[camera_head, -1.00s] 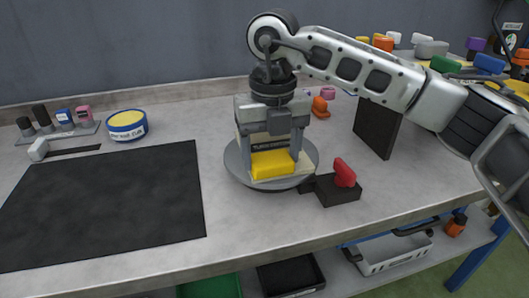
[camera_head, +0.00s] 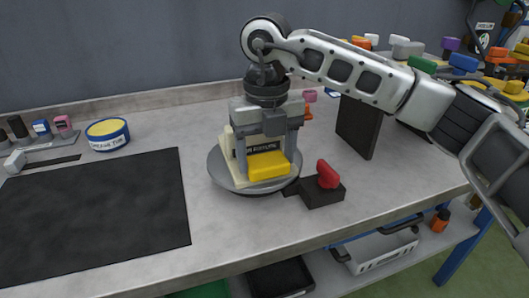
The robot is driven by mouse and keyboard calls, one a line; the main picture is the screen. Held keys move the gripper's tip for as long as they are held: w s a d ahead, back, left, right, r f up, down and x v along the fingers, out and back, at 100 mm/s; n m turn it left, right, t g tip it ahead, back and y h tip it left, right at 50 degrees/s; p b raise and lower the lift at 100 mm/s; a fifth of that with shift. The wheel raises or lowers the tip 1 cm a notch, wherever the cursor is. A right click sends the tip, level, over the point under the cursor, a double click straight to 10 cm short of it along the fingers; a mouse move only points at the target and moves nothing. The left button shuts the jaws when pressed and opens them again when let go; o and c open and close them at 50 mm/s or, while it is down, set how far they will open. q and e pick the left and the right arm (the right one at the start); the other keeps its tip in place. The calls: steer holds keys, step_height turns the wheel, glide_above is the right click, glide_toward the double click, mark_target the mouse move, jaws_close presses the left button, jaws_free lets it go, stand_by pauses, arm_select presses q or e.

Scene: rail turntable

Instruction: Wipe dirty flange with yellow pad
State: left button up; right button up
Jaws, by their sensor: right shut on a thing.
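My right gripper (camera_head: 268,158) points down over a round grey turntable (camera_head: 223,174) and is shut on a yellow pad (camera_head: 268,166). The pad is low between the fingers, just above or touching what lies on the turntable; I cannot tell which. A cream-coloured block or plate (camera_head: 231,150) with dark lettering stands behind the gripper on the turntable, partly hidden by it. I cannot make out the flange or any dirt on it. My left gripper does not show.
A black block with a red handle (camera_head: 327,176) sits right of the turntable. A dark upright panel (camera_head: 357,127) stands farther right. A black mat (camera_head: 95,215) covers the left bench; a blue-and-yellow tin (camera_head: 108,134) stands behind it. Coloured parts crowd the back right.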

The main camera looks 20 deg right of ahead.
steer(key=shift+r+p, duration=2.55)
steer(key=shift+r, duration=1.3)
steer(key=shift+f, duration=0.1)
